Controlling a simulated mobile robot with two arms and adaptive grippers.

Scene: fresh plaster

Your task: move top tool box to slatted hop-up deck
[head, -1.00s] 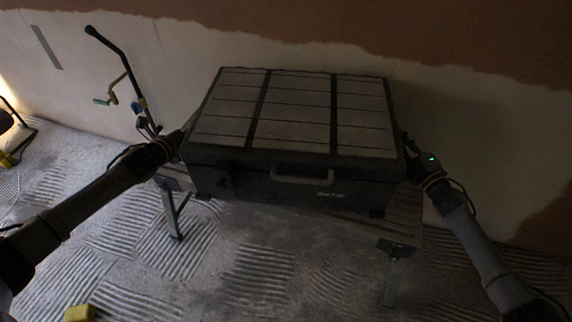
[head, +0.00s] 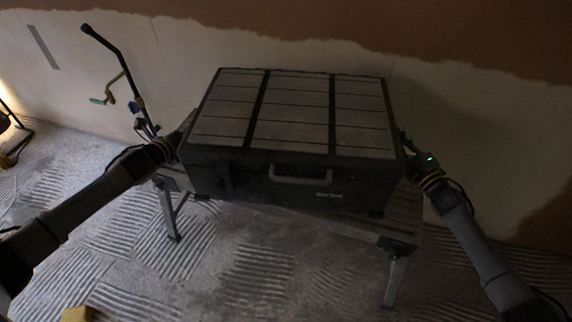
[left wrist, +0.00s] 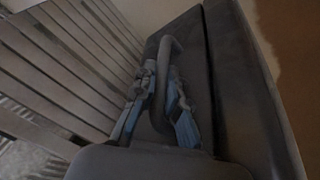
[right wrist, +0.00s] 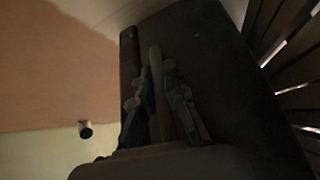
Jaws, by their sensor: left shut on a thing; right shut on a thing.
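The tool box (head: 293,118) is a large dark case with a light panelled lid and a grey front handle. It is held level between my two arms, over the slatted hop-up deck (head: 400,215). My left gripper (left wrist: 160,105) is shut on the side handle (left wrist: 170,60) at the box's left end. My right gripper (right wrist: 160,100) is shut on the side handle (right wrist: 156,65) at the right end. The deck's slats show beside the box in both wrist views. Whether the box's underside touches the deck is hard to tell in the dim light.
The half-plastered wall (head: 450,85) stands close behind. A dark bent pole with a green-handled crank (head: 105,98) leans at the left. A yellow object (head: 76,314) lies on the ridged floor (head: 120,240) at the lower left. A round dark fitting (right wrist: 85,130) sits on the wall.

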